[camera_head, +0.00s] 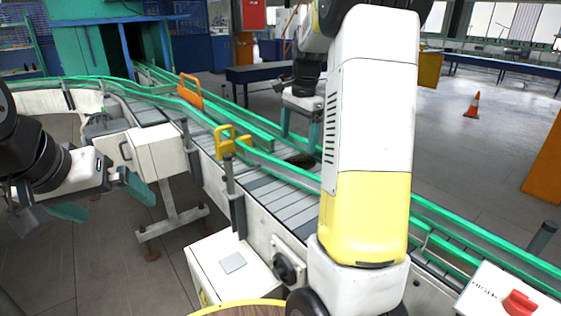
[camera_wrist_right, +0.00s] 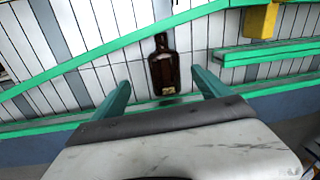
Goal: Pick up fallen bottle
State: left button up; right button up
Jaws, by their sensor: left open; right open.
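A dark amber bottle (camera_wrist_right: 163,68) lies on the pale slats of the conveyor in the right wrist view, its neck pointing to the top of that picture. A small pale label shows near its base. In the head view a dark shape on the belt (camera_head: 298,160) looks like the bottle, partly hidden by my right arm. My right gripper (camera_wrist_right: 163,88) is open, its teal fingers apart on either side of the bottle's lower end line; contact cannot be told. It also shows in the head view (camera_head: 301,130). My left gripper (camera_head: 105,200) is open and empty, left of the conveyor.
The conveyor (camera_head: 285,205) has green side rails and runs diagonally across the view. Orange brackets (camera_head: 190,92) and yellow brackets (camera_head: 231,142) stand along it. A white box with a red switch (camera_head: 518,302) is at lower right. A round wooden top (camera_head: 240,309) edges in below.

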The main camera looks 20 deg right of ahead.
aim_at(297, 158)
jog(key=shift+w+d+f+m, duration=0.5)
jog(key=shift+w+d+f, duration=0.05)
jog(key=shift+w+f, duration=0.3)
jog(key=f, duration=0.7)
jog(key=shift+w+a+f, duration=0.15)
jog(key=shift+w+f, duration=0.2)
jog(key=c, duration=1.6)
jog(key=shift+r, duration=0.15)
